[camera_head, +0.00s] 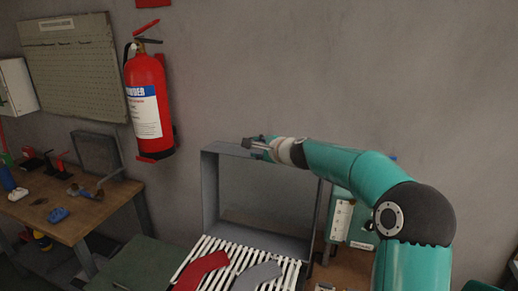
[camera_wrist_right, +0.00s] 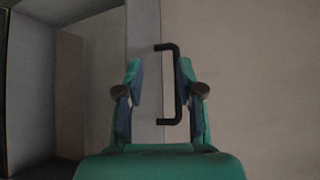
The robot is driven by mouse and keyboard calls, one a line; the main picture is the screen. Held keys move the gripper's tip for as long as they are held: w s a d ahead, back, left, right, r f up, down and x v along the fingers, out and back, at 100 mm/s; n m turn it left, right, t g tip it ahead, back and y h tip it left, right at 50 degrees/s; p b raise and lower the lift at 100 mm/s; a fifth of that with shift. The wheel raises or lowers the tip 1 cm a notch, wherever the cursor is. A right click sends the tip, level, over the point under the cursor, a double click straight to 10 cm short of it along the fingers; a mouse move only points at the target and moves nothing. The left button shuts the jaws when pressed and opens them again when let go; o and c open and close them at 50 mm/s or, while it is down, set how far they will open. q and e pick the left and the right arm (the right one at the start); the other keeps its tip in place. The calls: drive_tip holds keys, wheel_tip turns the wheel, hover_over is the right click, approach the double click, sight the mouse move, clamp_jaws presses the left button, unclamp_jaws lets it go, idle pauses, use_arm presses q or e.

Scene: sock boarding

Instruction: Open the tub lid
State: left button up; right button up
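The grey tub lid (camera_head: 209,200) stands upright in the head view, its hollow inner side facing me. It rises behind a white slatted rack (camera_head: 211,246) that carries a red sock (camera_head: 200,270) and a grey sock (camera_head: 258,275). My right gripper (camera_head: 250,145) is at the lid's top edge. In the right wrist view my right gripper (camera_wrist_right: 160,75) is open, with a black bar handle (camera_wrist_right: 178,85) between its fingers, nearer the right finger. A gap shows between the left finger and the handle. My left gripper is not in view.
A dark green surface (camera_head: 130,265) lies left of the rack. A wooden workbench (camera_head: 85,210) with small tools stands farther left. A fire extinguisher (camera_head: 147,100) hangs on the wall. A pale green case (camera_head: 345,217) is right of the lid, partly behind my right arm.

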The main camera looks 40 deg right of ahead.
drive_tip(key=v, duration=1.2)
drive_tip(key=shift+f, duration=0.1)
drive_tip(key=shift+c, duration=0.3)
drive_tip(key=shift+f, duration=0.1)
drive_tip(key=shift+c, duration=1.1)
drive_tip(key=d+f+t+h+b, duration=0.1)
drive_tip(key=d+f+b, duration=0.1)
drive_tip(key=d+b, duration=0.45)
drive_tip(key=shift+n, duration=0.3)
drive_tip(key=p+x, duration=0.1)
drive_tip(key=x, duration=0.4)
drive_tip(key=p+x, duration=0.1)
drive_tip(key=x, duration=0.4)
drive_tip(key=a+p+x, duration=0.1)
drive_tip(key=x, duration=0.4)
drive_tip(key=shift+w+d+r, duration=0.1)
drive_tip(key=shift+w, duration=0.65)
